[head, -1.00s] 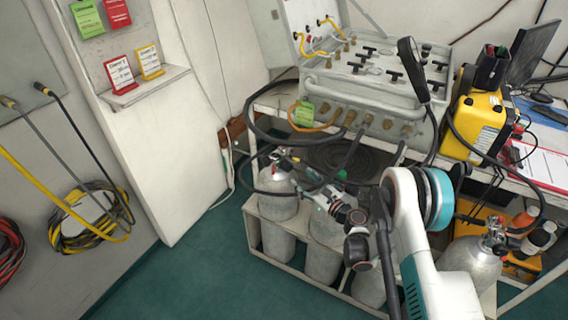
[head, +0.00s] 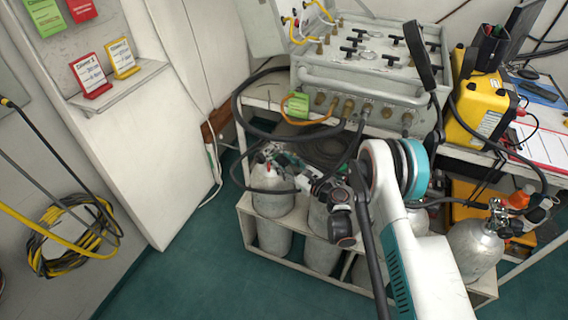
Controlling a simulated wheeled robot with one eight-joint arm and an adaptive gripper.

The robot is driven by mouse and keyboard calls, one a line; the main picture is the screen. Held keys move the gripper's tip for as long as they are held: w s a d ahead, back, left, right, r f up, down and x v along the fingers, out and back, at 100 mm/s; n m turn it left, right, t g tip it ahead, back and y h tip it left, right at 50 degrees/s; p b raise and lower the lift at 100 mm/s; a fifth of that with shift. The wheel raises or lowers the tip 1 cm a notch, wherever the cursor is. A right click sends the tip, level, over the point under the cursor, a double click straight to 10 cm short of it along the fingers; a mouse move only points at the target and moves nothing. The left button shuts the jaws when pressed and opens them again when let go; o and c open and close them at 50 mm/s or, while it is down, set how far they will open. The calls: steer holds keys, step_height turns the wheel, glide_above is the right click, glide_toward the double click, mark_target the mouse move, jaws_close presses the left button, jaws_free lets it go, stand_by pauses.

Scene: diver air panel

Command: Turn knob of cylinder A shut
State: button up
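A grey cylinder (head: 272,199) stands at the left end of the white rack (head: 243,228), with a valve (head: 266,153) and a black hose on top. I cannot read a letter on it, so I cannot tell if it is cylinder A. My gripper (head: 287,166) reaches in from the right and is close beside this valve. Its fingers are small and mixed with the valve parts, so I cannot tell whether they touch the knob or are open or shut. My arm hides part of the cylinders to the right.
The grey air panel (head: 375,85) with black T-handles stands on the bench behind. A green tag (head: 298,105) hangs at its hoses. A yellow case (head: 478,112) is to its right. Another cylinder (head: 474,249) stands at the right.

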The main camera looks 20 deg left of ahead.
steer(key=c, duration=0.4)
steer(key=shift+m, duration=0.3)
steer(key=m, duration=0.8)
steer(key=shift+w, duration=0.1)
steer(key=m, duration=0.5)
steer(key=shift+d+g, duration=0.1)
steer(key=shift+g, duration=0.3)
steer(key=shift+w+m, duration=0.1)
steer(key=shift+m, duration=2.2)
